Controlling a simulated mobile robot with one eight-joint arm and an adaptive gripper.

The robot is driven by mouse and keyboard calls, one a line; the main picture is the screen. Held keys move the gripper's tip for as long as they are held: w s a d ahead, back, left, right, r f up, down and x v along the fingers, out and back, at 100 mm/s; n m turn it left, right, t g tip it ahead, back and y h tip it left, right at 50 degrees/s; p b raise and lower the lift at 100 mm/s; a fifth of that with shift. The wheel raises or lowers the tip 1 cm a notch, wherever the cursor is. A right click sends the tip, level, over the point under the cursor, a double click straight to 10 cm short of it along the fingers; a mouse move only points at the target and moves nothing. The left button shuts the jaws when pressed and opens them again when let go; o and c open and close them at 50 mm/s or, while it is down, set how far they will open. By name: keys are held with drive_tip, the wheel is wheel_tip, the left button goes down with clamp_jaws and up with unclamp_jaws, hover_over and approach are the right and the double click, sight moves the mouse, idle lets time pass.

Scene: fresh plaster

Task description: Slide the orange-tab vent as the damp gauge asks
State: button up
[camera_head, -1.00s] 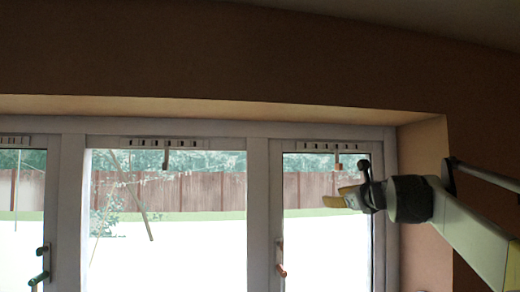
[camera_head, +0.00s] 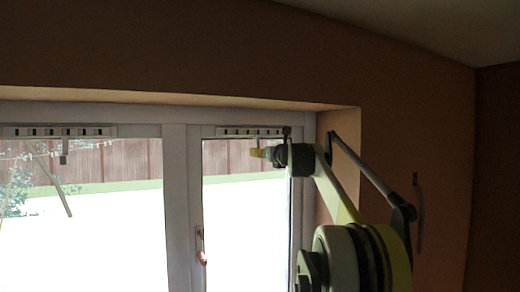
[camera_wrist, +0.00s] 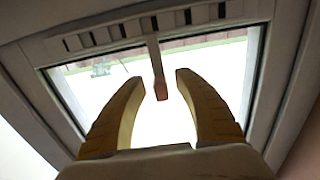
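The orange-tab vent is a pale slotted strip (camera_head: 248,131) at the top of the right window pane; it also shows across the top of the wrist view (camera_wrist: 115,32). Its stem hangs down and ends in an orange tab (camera_wrist: 161,90). My gripper (camera_wrist: 159,80) is open, with its two yellow fingers either side of the tab end and a gap visible on both sides. In the head view my gripper (camera_head: 262,153) is right at the vent's lower edge and mostly hides the tab. I cannot make out a damp gauge or its reading.
A second slotted vent (camera_head: 60,131) with a grey tab (camera_head: 63,157) is over the window pane at left. A window handle (camera_head: 200,245) with a reddish grip is on the frame between panes. A narrow strip (camera_head: 420,225) is on the right wall, too thin to identify.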

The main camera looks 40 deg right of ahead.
drive_tip(key=shift+w, duration=0.3)
drive_tip(key=shift+d, duration=0.1)
